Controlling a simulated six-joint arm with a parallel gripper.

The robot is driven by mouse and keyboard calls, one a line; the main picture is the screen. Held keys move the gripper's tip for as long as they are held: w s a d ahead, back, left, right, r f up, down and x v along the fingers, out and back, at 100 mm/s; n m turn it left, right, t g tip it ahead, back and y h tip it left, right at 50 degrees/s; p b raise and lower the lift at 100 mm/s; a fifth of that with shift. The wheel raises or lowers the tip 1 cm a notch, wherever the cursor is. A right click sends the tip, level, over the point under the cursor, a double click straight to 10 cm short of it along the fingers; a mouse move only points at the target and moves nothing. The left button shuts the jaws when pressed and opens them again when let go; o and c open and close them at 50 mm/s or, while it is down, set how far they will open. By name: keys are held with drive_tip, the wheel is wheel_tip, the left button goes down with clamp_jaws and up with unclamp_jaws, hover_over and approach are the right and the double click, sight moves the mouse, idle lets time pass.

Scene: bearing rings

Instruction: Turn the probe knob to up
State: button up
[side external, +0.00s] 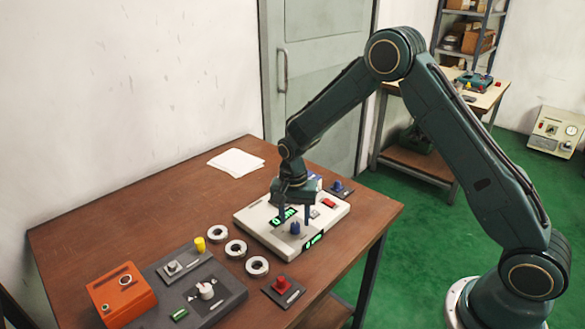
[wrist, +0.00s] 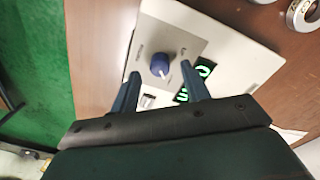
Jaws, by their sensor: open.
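A white instrument (side external: 262,238) stands on the wooden table, with green lit displays and a red button (side external: 328,203). A blue knob (side external: 295,228) sits on a grey plate on it. In the wrist view, the blue knob (wrist: 160,62) has a white pointer mark towards the lower right of the picture. Small labels beside it are too blurred to read. My gripper (side external: 294,219) is open over the instrument, fingers pointing down. In the wrist view, its fingertips are on either side of the knob, with gaps visible; I cannot tell their exact height above the plate.
Several bearing rings (side external: 235,249) lie left of the instrument. A dark grey panel (side external: 222,299) with a white-grey knob, an orange box (side external: 121,293) and a red-button box (side external: 283,290) are nearer. A small blue-topped box (side external: 340,187) stands behind. Papers (side external: 236,161) lie at the back.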

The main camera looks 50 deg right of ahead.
drive_tip(key=shift+f, duration=1)
drive_tip(key=shift+c, duration=0.3)
drive_tip(key=c, duration=0.9)
